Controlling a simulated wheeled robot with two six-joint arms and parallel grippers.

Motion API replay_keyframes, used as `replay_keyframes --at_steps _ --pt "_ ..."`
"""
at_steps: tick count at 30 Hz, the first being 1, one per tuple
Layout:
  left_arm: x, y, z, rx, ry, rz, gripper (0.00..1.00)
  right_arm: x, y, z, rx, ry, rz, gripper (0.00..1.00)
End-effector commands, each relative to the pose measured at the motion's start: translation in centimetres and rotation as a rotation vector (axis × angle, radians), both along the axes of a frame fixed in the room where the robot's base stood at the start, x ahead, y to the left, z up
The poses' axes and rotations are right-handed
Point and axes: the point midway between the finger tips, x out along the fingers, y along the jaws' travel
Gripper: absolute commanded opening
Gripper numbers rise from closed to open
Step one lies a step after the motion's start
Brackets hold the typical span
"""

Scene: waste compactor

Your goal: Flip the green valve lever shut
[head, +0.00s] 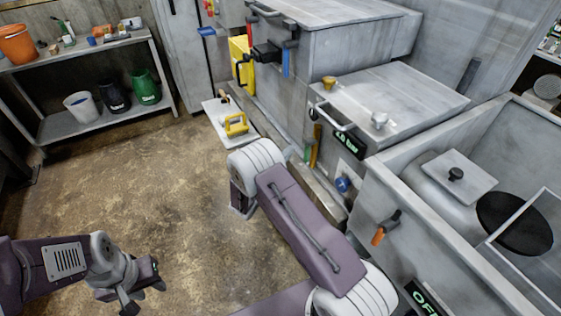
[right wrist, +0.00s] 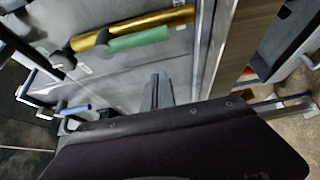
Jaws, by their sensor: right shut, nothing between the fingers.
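The green valve lever (right wrist: 138,40) lies close beside a gold pipe (right wrist: 130,28) in the right wrist view, roughly in line with it. My right gripper (right wrist: 157,92) is shut and empty. Its fingertips point at the grey panel, below the lever in the right wrist view and apart from it. In the head view my right gripper is hidden behind my arm. My left gripper (head: 137,294) hangs over the floor at lower left, away from the lever.
A blue knob (head: 343,184) and an orange-handled lever (head: 379,235) sit on the machine front to the right. A tray (head: 222,108) with a yellow-handled tool stands by the machine. A shelf (head: 95,122) with buckets is at the left. The middle floor is clear.

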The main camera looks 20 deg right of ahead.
Motion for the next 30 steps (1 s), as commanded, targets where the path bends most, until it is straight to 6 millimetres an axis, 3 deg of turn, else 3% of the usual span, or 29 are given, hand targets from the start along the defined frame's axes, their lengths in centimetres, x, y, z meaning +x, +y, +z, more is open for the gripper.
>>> replay_keyframes --at_steps 2,9,23,30 --pt "0.0 0.0 0.2 0.0 0.0 0.0 0.36 0.9 -1.5 0.1 0.001 -0.001 -0.005 0.0" --pt "0.0 0.0 1.0 0.0 0.0 0.0 0.36 -2.2 -2.3 0.1 -0.002 0.002 0.0 0.0" --pt "0.0 0.0 1.0 0.0 0.0 0.0 0.36 -2.9 -2.4 0.0 0.0 0.001 0.0 0.0" --pt "0.0 0.0 1.4 0.0 0.0 0.0 0.36 -3.0 -1.5 0.1 -0.004 0.044 0.001 0.0"
